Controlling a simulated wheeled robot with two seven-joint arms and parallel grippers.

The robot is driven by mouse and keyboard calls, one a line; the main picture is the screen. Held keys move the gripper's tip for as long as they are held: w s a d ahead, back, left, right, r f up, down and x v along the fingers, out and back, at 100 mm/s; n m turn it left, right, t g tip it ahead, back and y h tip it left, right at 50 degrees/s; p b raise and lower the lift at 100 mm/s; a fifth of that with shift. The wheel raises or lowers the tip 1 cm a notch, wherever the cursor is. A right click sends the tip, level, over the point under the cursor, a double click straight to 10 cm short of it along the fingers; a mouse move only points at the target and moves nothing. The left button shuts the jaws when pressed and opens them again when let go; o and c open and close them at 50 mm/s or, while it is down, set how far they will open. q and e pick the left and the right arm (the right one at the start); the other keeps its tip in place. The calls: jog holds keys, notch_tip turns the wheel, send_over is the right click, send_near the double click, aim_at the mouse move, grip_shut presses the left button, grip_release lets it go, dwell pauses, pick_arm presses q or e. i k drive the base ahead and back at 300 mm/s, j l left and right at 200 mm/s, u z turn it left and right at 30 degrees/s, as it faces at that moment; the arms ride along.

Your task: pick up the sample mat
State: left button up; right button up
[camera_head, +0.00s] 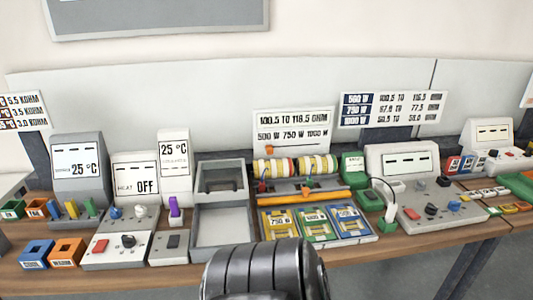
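Nothing in view can be named as the sample mat for certain. Three flat cards lie side by side on the bench: a yellow one (279,225) marked 750, a green one (314,223) and a blue one (349,220). Behind them is an orange bar (291,198) and a row of striped rolls (295,166). Left of the cards is a grey open tray (222,226) that looks empty. Neither gripper shows. A dark, ribbed, rounded part of my own body fills the bottom middle and may cover some of the bench front.
Left are grey 25 °C (79,170) and OFF (135,180) display units, a control box (120,245), blue (36,254) and orange (67,251) bins. Right is a grey console (430,207) with a cable to a green block (388,222). The wooden bench (360,257) is bare along its front.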

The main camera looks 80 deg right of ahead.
aim_at(279, 224)
jog(key=k+j+z, duration=0.1)
jog(key=z, duration=2.95)
